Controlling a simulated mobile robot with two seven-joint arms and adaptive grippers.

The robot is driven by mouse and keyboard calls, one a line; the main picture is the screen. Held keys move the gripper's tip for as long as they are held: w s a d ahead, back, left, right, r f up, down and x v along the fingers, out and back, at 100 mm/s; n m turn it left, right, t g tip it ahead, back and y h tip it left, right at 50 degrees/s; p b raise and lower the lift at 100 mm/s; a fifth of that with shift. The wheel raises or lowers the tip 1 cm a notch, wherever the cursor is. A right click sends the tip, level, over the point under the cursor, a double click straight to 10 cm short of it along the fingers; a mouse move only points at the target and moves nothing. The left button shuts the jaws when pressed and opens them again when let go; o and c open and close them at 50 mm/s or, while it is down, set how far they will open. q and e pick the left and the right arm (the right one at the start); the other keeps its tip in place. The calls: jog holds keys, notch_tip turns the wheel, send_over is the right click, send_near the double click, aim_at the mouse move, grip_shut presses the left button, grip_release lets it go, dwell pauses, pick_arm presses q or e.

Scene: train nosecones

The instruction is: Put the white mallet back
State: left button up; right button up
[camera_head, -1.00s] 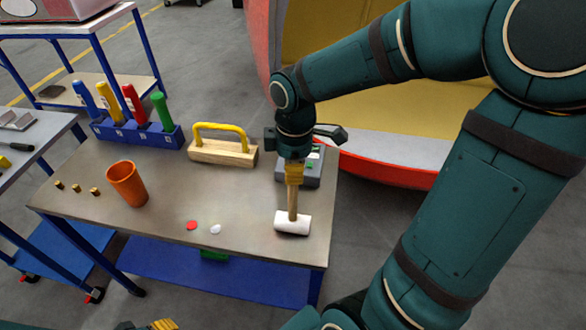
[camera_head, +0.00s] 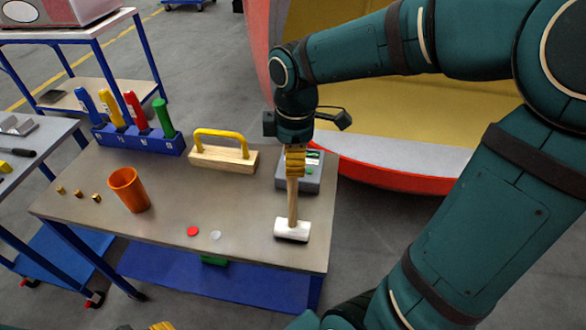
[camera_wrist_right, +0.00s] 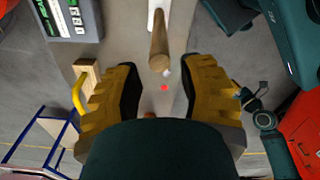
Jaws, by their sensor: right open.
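The white mallet (camera_head: 292,230) stands on its head near the front right corner of the grey-topped table (camera_head: 165,215), its wooden handle pointing up. My right gripper (camera_head: 295,163) is above it, pointing down, at the top of the handle. In the right wrist view the open fingers (camera_wrist_right: 163,78) are spread wide, and the handle (camera_wrist_right: 159,45) shows ahead of the gap, apart from both fingers. Only a yellow bit of my left gripper (camera_head: 162,326) shows at the bottom edge, and its jaws are hidden.
A grey device (camera_head: 312,181) stands close behind the mallet. A wooden block with yellow handle (camera_head: 222,160), a blue rack (camera_head: 135,140) of coloured tools and an orange cup (camera_head: 128,190) are further left. Red (camera_head: 193,231) and white (camera_head: 215,235) discs lie at front.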

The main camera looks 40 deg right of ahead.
pick_arm(q)
jog(key=shift+r+p, duration=0.45)
jog(key=shift+r, duration=0.2)
pick_arm(e)
notch_tip(320, 180, up, 7)
jog(key=shift+f, duration=0.2)
jog(key=shift+s+f, duration=0.1)
